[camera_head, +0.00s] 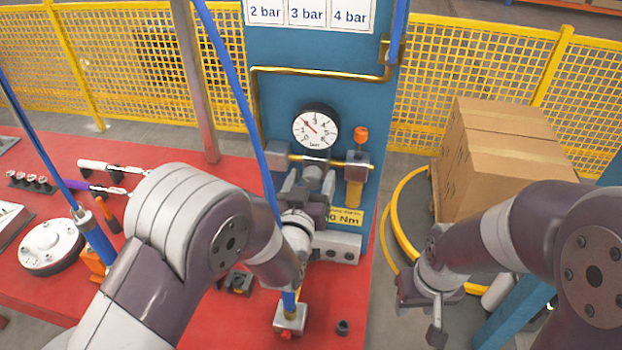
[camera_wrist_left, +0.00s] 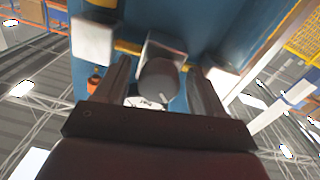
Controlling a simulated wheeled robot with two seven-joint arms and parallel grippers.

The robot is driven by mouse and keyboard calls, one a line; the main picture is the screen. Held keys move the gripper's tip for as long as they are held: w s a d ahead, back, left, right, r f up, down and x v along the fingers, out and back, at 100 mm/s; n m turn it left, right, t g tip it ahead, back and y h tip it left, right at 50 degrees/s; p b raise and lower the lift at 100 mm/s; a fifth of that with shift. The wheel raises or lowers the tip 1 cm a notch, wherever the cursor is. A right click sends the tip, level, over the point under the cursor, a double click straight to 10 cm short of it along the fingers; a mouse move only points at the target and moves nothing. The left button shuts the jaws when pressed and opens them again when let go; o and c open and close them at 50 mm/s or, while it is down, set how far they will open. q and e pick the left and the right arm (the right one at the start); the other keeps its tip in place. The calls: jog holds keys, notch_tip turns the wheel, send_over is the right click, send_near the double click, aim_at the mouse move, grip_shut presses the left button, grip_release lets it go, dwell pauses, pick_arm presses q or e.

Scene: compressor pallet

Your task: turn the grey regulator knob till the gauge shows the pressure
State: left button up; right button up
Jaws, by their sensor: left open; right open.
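The grey regulator knob (camera_head: 313,176) sits under the round white pressure gauge (camera_head: 316,127) on the blue panel. The gauge's red needle points to the upper left of its dial, at roughly 2 to 3. My left gripper (camera_head: 304,190) is open just below and in front of the knob. In the left wrist view the knob (camera_wrist_left: 159,80) lies between the two spread fingers of my left gripper (camera_wrist_left: 162,84), and I see a gap on each side. The gauge (camera_wrist_left: 146,102) is mostly hidden there. My right gripper (camera_head: 424,312) is open and empty at the lower right, away from the panel.
A brass pipe and an orange-capped valve (camera_head: 361,134) are close right of the knob. Pressure cards (camera_head: 308,13) hang above. A blue hose (camera_head: 238,90) runs down past the gauge's left. Tools lie on the red table (camera_head: 130,240). A cardboard box (camera_head: 500,160) stands right.

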pick_arm(q)
jog(key=c, duration=1)
jog(key=shift+c, duration=0.2)
jog(key=m+b, duration=0.1)
jog(key=m, duration=0.3)
jog(key=shift+f, duration=0.1)
jog(key=m+b, duration=0.1)
jog(key=m, duration=0.3)
jog(key=shift+m, duration=0.3)
jog(key=m, duration=0.4)
jog(key=shift+a, duration=0.1)
jog(key=shift+r+m+y, duration=0.15)
jog(key=shift+m, duration=1.05)
jog(key=shift+r+m+y, duration=0.1)
jog(key=shift+m+y, duration=0.05)
jog(key=shift+m, duration=1.05)
